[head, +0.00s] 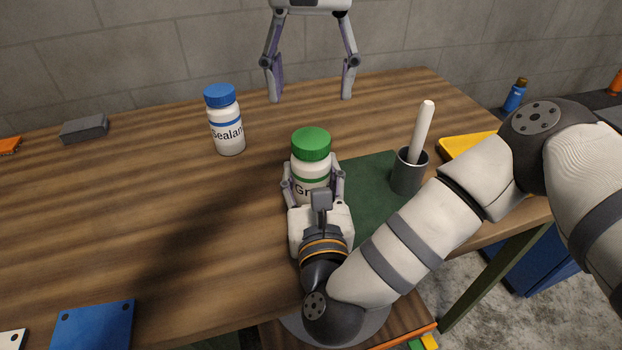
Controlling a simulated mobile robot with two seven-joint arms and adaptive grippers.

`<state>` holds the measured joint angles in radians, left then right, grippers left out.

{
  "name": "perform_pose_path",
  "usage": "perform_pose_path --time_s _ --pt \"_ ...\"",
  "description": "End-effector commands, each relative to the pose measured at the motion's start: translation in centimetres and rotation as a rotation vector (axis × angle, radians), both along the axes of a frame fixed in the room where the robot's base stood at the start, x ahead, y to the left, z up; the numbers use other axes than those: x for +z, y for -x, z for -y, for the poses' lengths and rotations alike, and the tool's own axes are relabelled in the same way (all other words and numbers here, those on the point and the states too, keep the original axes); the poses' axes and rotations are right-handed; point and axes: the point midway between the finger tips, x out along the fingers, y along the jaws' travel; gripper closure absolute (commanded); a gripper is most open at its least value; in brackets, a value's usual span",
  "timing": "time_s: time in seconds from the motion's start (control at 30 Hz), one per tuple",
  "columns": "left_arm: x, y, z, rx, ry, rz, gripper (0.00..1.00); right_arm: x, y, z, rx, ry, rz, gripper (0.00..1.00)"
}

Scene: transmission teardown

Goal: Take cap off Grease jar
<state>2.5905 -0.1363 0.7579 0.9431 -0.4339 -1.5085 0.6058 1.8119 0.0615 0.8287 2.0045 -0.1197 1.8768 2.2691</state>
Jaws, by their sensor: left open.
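The Grease jar (310,170) is white with a green band and a green cap (311,143). It is upright in the middle of the head view, and its cap is on. My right gripper (314,185) has a finger on each side of the jar's body and is shut on it. The gripper hides the lower part of the jar and its label, so I cannot tell whether the jar touches the table. My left gripper (310,97) is open and empty, pointing down above and behind the green cap, apart from it.
A white Sealant bottle (228,133) with a blue cap stands left of the jar. A dark cup (408,174) with a white stick stands right, by a green mat (372,178). A yellow tray (463,146) lies behind my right arm. The left of the table (110,200) is largely clear.

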Motion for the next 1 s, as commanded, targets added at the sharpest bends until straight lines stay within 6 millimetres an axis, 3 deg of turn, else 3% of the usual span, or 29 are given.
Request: perform_pose_path --time_s 0.03,0.07,0.17,0.27,0.37,0.8,1.0 --pt "0.0 0.0 0.0 0.0 0.0 0.0 0.38 -0.01 0.01 0.01 0.0 0.0 0.0 0.93" --pt "0.0 0.0 0.0 0.0 0.0 0.0 0.38 -0.01 0.01 0.01 0.0 0.0 0.0 0.99" --pt "0.0 0.0 0.0 -0.023 0.0 0.0 0.38 -0.01 0.01 0.01 0.0 0.0 0.0 1.0" --pt "0.0 0.01 0.01 -0.173 0.0 0.0 0.38 -0.01 0.01 0.01 0.0 0.0 0.0 1.0" --pt "-0.01 0.01 0.01 -0.482 0.0 -0.001 0.38 -0.01 0.02 0.01 0.0 0.0 0.0 1.0" --pt "0.01 -0.01 0.03 -2.117 0.0 0.0 0.38 -0.02 0.02 0.0 0.0 0.0 -0.001 1.0" --pt "0.0 -0.04 -0.01 -2.605 -0.001 -0.001 0.38 -0.02 0.02 0.0 0.0 0.0 0.0 1.0"
